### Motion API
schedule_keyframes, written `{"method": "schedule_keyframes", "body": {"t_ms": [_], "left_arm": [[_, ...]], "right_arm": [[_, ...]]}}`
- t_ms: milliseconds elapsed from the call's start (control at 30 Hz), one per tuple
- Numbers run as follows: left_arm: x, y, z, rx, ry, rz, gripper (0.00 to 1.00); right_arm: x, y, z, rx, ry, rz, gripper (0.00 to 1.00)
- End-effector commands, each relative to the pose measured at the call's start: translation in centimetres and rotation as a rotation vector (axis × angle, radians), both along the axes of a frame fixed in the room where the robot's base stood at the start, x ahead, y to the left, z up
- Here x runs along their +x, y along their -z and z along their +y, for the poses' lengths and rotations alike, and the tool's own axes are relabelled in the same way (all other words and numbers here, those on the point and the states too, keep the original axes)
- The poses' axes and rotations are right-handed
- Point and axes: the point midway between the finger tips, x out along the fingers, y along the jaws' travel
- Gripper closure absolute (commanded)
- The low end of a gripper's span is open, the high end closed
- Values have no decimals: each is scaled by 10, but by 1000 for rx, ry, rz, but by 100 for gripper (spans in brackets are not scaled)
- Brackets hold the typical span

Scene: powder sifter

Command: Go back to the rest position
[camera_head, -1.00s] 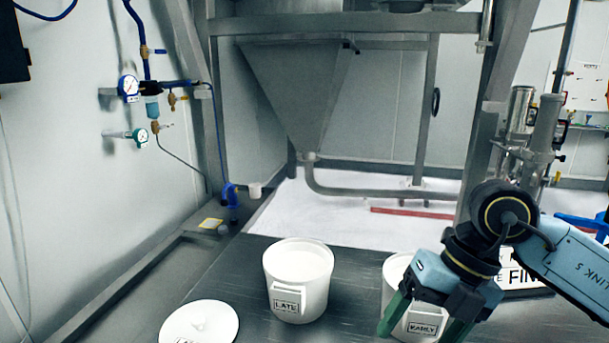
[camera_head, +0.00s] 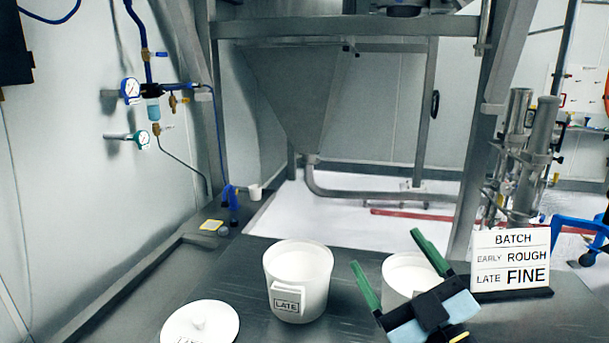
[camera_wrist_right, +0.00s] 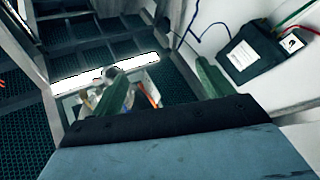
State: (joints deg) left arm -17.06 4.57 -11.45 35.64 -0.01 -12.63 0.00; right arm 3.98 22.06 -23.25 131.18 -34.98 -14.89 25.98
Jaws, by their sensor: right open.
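My right gripper (camera_head: 396,262) is open and empty, its green fingers spread and pointing up in the head view. It is in front of the right white tub (camera_head: 398,266) and hides part of it, including its label. I cannot tell if they touch. In the right wrist view the open fingers (camera_wrist_right: 165,90) show with nothing between them. A white tub labelled LATE (camera_head: 298,280) stands open and upright on the dark table. A white lid with a knob (camera_head: 200,322) lies at the front left. My left gripper is not in view.
A sign reading BATCH, EARLY ROUGH, LATE FINE (camera_head: 511,262) stands at the right on the dark table (camera_head: 235,262). A metal hopper (camera_head: 297,90) and its frame rise behind. Gauges and blue pipes (camera_head: 150,92) are on the left wall.

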Motion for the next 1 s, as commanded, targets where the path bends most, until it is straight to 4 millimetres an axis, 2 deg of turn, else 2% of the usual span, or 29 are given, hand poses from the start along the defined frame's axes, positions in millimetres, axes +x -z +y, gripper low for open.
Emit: {"method": "schedule_keyframes", "body": {"t_ms": [33,167,200,267,300,400,500,600,800,1000], "left_arm": [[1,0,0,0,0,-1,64],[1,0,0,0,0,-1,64],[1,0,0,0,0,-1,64],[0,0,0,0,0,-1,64],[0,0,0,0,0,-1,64],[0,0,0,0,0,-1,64],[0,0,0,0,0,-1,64],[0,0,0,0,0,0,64],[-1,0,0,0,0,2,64],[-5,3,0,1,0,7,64]], "right_arm": [[3,27,-17,40,79,127,20],[-4,103,-56,95,260,469,20],[-13,129,-65,102,307,581,20],[-30,167,-78,106,365,751,20],[-45,190,-84,102,395,861,20],[-85,238,-93,85,444,1106,20],[-124,271,-97,60,463,1304,20],[-162,295,-98,36,464,1476,20],[-231,326,-95,-18,435,1762,20],[-215,383,-93,-26,438,1770,20]]}}
